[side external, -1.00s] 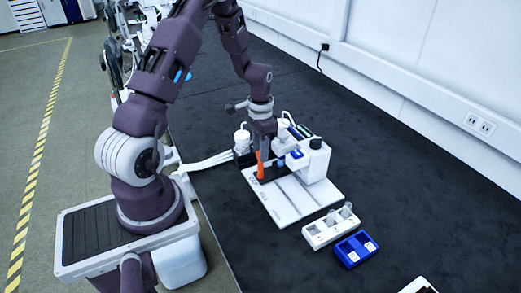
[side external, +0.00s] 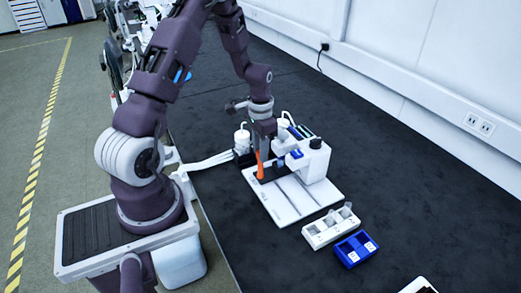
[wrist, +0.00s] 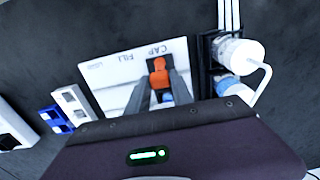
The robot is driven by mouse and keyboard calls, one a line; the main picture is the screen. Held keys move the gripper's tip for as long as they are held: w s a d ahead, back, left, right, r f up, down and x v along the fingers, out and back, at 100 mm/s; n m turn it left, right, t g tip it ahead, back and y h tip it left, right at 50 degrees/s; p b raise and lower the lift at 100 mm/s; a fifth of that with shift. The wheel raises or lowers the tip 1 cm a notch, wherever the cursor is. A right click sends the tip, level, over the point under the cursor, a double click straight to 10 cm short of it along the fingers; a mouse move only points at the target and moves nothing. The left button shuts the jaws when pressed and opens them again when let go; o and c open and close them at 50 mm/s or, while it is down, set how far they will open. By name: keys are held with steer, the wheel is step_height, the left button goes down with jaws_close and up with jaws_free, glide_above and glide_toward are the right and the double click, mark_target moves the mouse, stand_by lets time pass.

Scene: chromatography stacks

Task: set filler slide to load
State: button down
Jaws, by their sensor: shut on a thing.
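The filler slide's orange handle (wrist: 159,70) stands upright at one end of the white base plate (wrist: 112,80). My gripper (wrist: 161,76) is shut on this handle, with one dark finger on each side in the wrist view. The plate carries printed words, CAP and FILL, and a fainter one at the left that looks like LOAD. The handle is nearest the word CAP. In the side view the orange handle (side external: 259,166) shows under my gripper (side external: 262,150). The slide's lower part is mostly hidden by the fingers.
A white block with a bottle (side external: 316,160) stands on the plate's right side. A white rack (side external: 328,228) and a blue rack (side external: 355,249) lie in front of the plate. Capped bottles in a dark holder (wrist: 207,70) stand beside the plate.

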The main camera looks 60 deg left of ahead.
stand_by(0.5)
steer(key=d, duration=1.5)
steer(key=shift+d, duration=0.25)
steer(key=shift+d+r, duration=0.1)
steer(key=c, duration=1.3)
jaws_free()
steer(key=shift+c, duration=0.2)
steer(key=shift+o, duration=1.1)
step_height(320, 180, up, 7)
steer(key=shift+r, duration=0.1)
